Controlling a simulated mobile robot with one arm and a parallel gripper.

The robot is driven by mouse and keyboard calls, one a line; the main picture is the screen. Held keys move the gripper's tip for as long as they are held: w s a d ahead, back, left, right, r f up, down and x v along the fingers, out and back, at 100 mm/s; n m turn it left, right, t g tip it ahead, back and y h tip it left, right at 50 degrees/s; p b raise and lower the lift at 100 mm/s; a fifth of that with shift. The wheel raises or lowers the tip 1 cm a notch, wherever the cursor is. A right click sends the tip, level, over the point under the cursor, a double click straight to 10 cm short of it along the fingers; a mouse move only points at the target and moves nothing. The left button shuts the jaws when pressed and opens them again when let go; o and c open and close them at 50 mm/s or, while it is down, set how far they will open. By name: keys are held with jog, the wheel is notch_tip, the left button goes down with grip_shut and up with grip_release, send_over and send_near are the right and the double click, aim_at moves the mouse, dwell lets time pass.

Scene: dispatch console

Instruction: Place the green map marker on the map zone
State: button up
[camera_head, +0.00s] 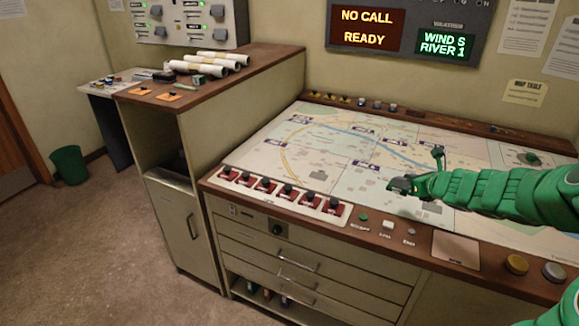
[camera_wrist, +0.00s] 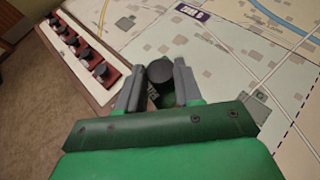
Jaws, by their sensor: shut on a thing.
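My gripper (camera_head: 402,186) reaches in from the right over the lower middle of the map. In the wrist view its two grey fingers (camera_wrist: 160,84) are shut on a small piece with a dark round top and some green below, which looks like the green map marker (camera_wrist: 160,70). The fingers hide much of it, and I cannot tell whether its base touches the map. The map (camera_head: 290,145) is a pale printed sheet with roads, a blue river and dark zone labels. One label (camera_wrist: 190,12) lies just beyond the fingertips in the wrist view.
A row of red switches with black knobs (camera_head: 287,190) runs along the map's front left edge. Small green (camera_head: 363,217) and white (camera_head: 388,224) pieces sit on the wooden front rim. A taller cabinet (camera_head: 190,85) with rolled papers stands to the left.

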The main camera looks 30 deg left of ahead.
jog(key=s+a+r+n+g+y, duration=0.1)
jog(key=s+a+n, duration=0.15)
jog(key=a, duration=3.35)
jog(key=shift+m, duration=0.25)
jog(key=shift+w+a+f, duration=1.2)
jog(key=shift+w+f, duration=0.3)
jog(key=shift+w, duration=0.3)
jog(key=shift+w+a+f, duration=1.25)
jog(key=shift+w+f, duration=0.2)
jog(key=shift+w, duration=0.4)
jog(key=shift+w+a+f, duration=1.2)
jog(key=shift+w+f, duration=0.3)
jog(key=shift+w, duration=0.3)
jog(key=shift+f, duration=0.1)
jog(key=shift+w+a+f+g+y, duration=0.2)
jog(key=shift+a+f+g+y, duration=0.05)
jog(key=shift+f+g+y, duration=0.05)
jog(key=shift+f, duration=1.45)
jog(key=shift+f, duration=0.1)
